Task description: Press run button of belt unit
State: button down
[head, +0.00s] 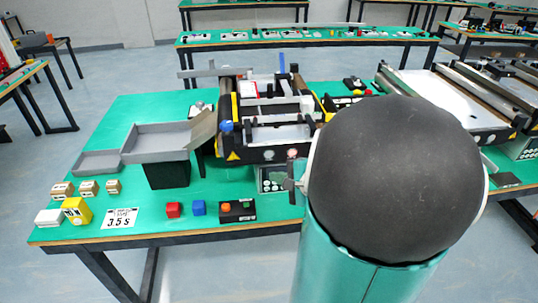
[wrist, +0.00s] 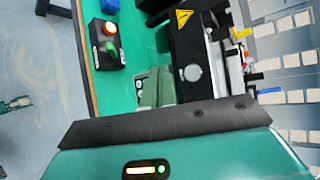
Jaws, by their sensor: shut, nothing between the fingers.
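The belt unit (head: 268,155) stands on the green table, a black conveyor frame with yellow warning triangles. A small black control box (head: 238,214) lies in front of it, with an orange-red button (head: 226,206) and a green button (head: 248,206). In the wrist view the box (wrist: 101,58) is at upper left, with the red button (wrist: 109,28) and green button (wrist: 111,47) facing the camera. My gripper (head: 290,183) is right of the box in the head view, apart from it. Its fingers (wrist: 155,82) are shut and empty. My arm hides part of the unit's right side.
Red (head: 173,210) and blue (head: 199,208) cubes lie left of the box. A 3.5 S card (head: 121,218), a yellow block (head: 76,210) and small boxes lie further left. A grey chute (head: 158,145) stands behind. The table's front edge (head: 180,236) is close to the box.

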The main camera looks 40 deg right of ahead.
aim_at(269, 154)
jog(key=w+d, duration=0.3)
jog(key=w, duration=0.2)
jog(key=shift+d, duration=0.2)
jog(key=shift+w+d, duration=0.1)
jog(key=shift+w, duration=0.05)
dwell(1.8)
jog(key=shift+w+d, duration=0.15)
jog(key=shift+w, duration=0.1)
